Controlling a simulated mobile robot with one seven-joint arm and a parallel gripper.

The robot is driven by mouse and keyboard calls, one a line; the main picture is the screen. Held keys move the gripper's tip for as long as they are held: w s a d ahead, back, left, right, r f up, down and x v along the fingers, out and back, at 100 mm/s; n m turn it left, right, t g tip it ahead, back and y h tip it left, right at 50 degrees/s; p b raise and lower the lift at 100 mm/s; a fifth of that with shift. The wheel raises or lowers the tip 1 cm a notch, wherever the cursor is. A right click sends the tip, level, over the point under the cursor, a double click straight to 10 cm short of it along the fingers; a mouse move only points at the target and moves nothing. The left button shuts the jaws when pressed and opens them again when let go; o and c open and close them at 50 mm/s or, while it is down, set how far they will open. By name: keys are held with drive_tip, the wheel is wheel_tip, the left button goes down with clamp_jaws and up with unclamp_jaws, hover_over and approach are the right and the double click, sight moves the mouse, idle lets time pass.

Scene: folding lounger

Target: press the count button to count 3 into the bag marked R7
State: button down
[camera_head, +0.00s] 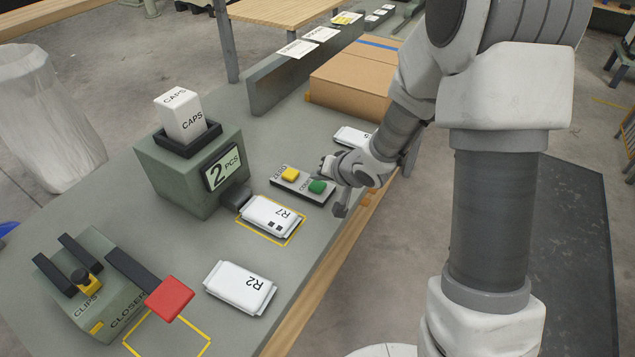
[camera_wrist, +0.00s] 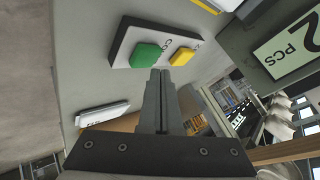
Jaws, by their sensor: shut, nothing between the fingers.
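The button box (camera_head: 302,186) has a yellow button (camera_head: 290,174) and a green button (camera_head: 317,187). The lettering beside the green one begins "CO"; the rest is hard to read. The counter (camera_head: 190,172) displays "2 PCS" (camera_head: 222,168). The white bag marked R7 (camera_head: 268,214) lies in a yellow outline beside the counter's dark spout, with two small dark squares on it. My gripper (camera_head: 340,209) is shut and empty, just beside the green button. In the wrist view its fingertips (camera_wrist: 160,73) are close to the green button (camera_wrist: 145,54); I cannot tell whether they touch.
A CAPS box (camera_head: 182,118) sits atop the counter. Bag R2 (camera_head: 240,287) lies nearer. At the lower left is a CLIPS closer (camera_head: 92,290) with a red lever pad (camera_head: 169,298). Another white bag (camera_head: 352,136) and a cardboard box (camera_head: 350,84) are behind my gripper.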

sight(320, 188)
wheel_tip(320, 188, up, 5)
drive_tip(key=p, duration=0.5)
drive_tip(key=shift+r+p, duration=0.1)
drive_tip(key=shift+p, duration=0.2)
idle(2.3)
drive_tip(key=r+n+p, duration=0.1)
drive_tip(key=n, duration=0.5)
drive_tip(key=r+n+p, duration=0.1)
drive_tip(key=n, duration=0.5)
drive_tip(key=r+n+p, duration=0.1)
drive_tip(key=n, duration=0.6)
drive_tip(key=shift+w+d+r+g+y+p, duration=0.2)
drive_tip(key=shift+d+r+g+y+p, duration=0.1)
drive_tip(key=shift+r+y+p, duration=0.1)
drive_tip(key=shift+f, duration=0.2)
